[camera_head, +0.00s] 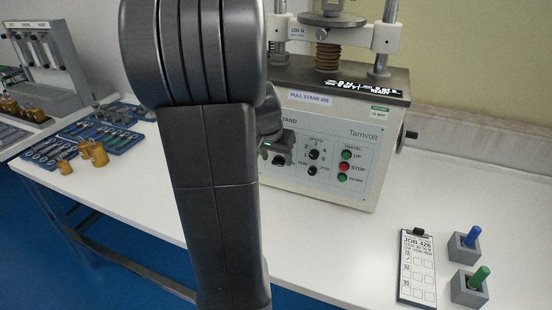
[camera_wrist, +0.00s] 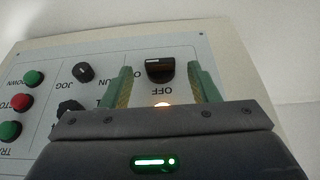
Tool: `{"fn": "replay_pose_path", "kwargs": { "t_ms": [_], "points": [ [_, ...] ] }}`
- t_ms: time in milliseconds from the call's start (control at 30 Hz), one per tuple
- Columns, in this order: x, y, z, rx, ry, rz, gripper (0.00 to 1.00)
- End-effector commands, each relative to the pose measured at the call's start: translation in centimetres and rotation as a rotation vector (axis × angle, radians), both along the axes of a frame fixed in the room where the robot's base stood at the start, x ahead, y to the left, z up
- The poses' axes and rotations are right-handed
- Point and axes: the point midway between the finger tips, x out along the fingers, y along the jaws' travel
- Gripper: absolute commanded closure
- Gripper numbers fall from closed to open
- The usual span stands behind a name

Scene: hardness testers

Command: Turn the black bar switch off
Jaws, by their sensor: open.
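The black bar switch (camera_wrist: 160,72) is on the tester's light blue front panel (camera_wrist: 105,52), which appears upside down in the wrist view. The bar lies roughly horizontal in that picture, with a short white mark on its upper edge. The OFF label is just below it; another label to its left is partly hidden by a finger. My gripper (camera_wrist: 159,68) is open, its two green fingers either side of the bar with gaps visible. Contact cannot be told. In the head view, my gripper is small at the panel's left, partly behind my arm.
On the panel are a speed knob (camera_head: 314,154), a run/jog knob (camera_head: 312,171) and a red stop button (camera_head: 344,167). A job card (camera_head: 417,268) and blue (camera_head: 472,236) and green (camera_head: 479,278) pegs in grey blocks are at the right. The white table between is clear.

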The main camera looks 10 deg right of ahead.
Motion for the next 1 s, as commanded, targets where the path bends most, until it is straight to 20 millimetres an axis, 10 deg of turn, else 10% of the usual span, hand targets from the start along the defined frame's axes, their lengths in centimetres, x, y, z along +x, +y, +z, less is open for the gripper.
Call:
{"fn": "replay_pose_path", "kwargs": {
  "t_ms": [400, 633, 1000],
  "points": [
    [0.30, -0.21, -0.92, 0.000, 0.000, 0.000, 0.45],
    [0.30, -0.20, -0.90, 0.000, 0.000, 0.000, 0.89],
    [0.42, -0.02, -1.04, -0.042, 0.027, 0.002, 0.90]
  ]
}}
